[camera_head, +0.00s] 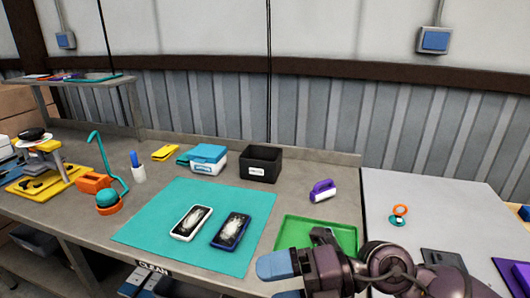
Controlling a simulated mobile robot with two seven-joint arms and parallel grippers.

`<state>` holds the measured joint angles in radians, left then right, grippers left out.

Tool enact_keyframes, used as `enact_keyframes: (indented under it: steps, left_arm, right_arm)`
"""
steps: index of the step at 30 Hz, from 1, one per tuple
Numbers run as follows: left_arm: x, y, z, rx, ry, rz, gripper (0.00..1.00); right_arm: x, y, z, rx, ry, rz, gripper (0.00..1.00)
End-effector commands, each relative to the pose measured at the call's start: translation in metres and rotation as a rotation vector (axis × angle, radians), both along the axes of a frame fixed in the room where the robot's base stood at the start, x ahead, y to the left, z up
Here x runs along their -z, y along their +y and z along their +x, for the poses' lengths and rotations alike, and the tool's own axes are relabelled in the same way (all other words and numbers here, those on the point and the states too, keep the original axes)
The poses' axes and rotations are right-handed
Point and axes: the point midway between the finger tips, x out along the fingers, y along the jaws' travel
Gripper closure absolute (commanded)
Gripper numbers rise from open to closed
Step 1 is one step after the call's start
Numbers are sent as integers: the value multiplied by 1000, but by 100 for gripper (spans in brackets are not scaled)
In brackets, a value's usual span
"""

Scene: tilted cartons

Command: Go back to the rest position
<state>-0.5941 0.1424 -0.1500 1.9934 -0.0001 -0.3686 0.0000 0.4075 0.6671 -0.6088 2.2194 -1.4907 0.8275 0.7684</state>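My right gripper (281,283) is at the bottom edge of the head view, right of centre, with its arm coming in from the right. Its two blue fingertips are apart, with nothing seen between them; the lower one is partly cut off by the frame. It is in front of the workbench (330,172) and overlaps the near part of a green tray (300,226). My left gripper is not in view.
A teal mat (160,222) holds a white-framed phone (191,223) and a blue-framed phone (231,231). A purple-and-white object (322,191) stands beyond the tray.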

Motion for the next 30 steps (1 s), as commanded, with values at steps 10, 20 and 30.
enact_keyframes:
  steps: [10, 20, 30]
  left_arm:
    - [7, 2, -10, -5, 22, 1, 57]
    - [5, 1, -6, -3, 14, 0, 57]
    - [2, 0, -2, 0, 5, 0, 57]
  right_arm:
    - [-65, -34, 28, 417, 224, 656, 0]
    - [-40, -131, 66, 1024, 522, 1019, 0]
    - [71, -227, 39, 1720, 948, 1040, 0]
